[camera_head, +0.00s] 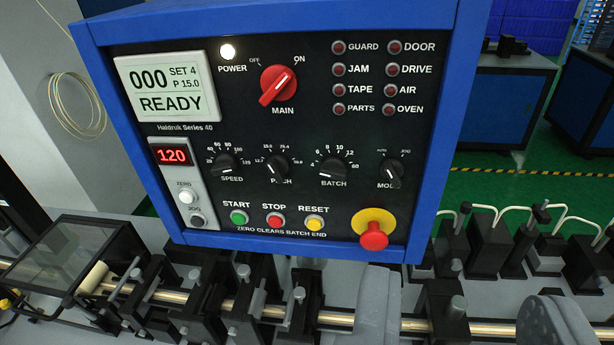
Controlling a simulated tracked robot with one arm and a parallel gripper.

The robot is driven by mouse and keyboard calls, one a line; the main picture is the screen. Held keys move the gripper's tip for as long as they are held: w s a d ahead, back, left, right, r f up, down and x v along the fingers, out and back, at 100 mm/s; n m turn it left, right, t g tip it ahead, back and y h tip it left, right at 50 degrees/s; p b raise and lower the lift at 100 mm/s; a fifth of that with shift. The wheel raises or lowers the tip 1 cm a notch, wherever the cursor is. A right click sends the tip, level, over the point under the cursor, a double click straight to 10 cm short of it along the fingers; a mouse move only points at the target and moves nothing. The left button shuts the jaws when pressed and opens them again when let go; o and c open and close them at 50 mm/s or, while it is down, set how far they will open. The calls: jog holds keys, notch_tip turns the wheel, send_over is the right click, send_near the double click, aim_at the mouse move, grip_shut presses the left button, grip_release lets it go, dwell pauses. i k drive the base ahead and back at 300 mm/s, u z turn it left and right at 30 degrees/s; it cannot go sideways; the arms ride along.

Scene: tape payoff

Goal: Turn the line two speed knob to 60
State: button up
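The black SPEED knob (224,165) is on the left of a blue-framed control panel (330,222). I see no line number on the panel. My gripper (465,318) shows as two grey rounded fingers at the bottom right. They are wide apart with nothing held between them. The gripper is below and to the right of the knob, not touching it.
PITCH (277,167), BATCH (333,172) and MODE (390,173) knobs share the row. START (238,217), STOP (275,220) and RESET (314,222) buttons and a red emergency stop (373,236) sit below. The screen (167,88) reads READY; a red display (172,156) reads 120.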

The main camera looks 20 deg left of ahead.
aim_at(225, 164)
jog(key=z, duration=0.25)
jog(key=k, duration=1.75)
jog(key=u, duration=0.55)
jog(key=i, duration=1.7)
jog(key=z, duration=0.05)
